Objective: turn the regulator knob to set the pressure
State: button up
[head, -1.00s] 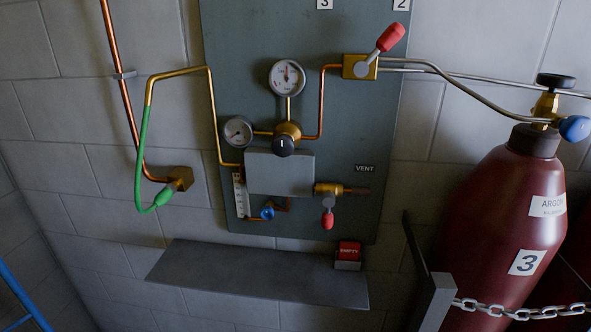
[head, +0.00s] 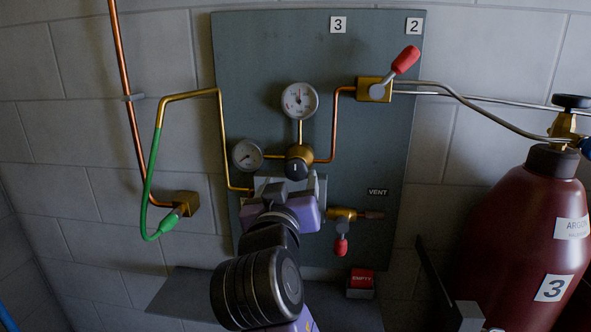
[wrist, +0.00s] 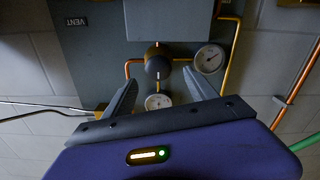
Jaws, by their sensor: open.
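The regulator knob (head: 296,169) is a round black knob with a white mark, on the front of a brass body on the grey panel. In the wrist view the knob (wrist: 158,67) shows upside down, between the lines of my two fingers. My gripper (head: 290,186) is open, just below the knob in the head view. In the wrist view my gripper (wrist: 161,76) has a finger on either side of the knob; I cannot tell how far short of it the tips are. The upper gauge (head: 300,101) and left gauge (head: 248,155) have dark needles.
A red-handled valve (head: 404,60) sits upper right, and another red-handled valve (head: 341,245) lower right by the VENT label (head: 377,192). Copper and brass pipes run close around the knob. A maroon argon cylinder (head: 520,240) stands at right. A shelf (head: 180,293) lies below.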

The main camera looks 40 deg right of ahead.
aim_at(295, 170)
jog(key=shift+w+d+r, duration=0.1)
jog(key=shift+d+r, duration=0.15)
jog(key=p+x, duration=0.1)
jog(key=x, duration=0.6)
jog(key=shift+w+d+f+p, duration=0.1)
jog(key=shift+p, duration=0.3)
jog(key=c, duration=1.4)
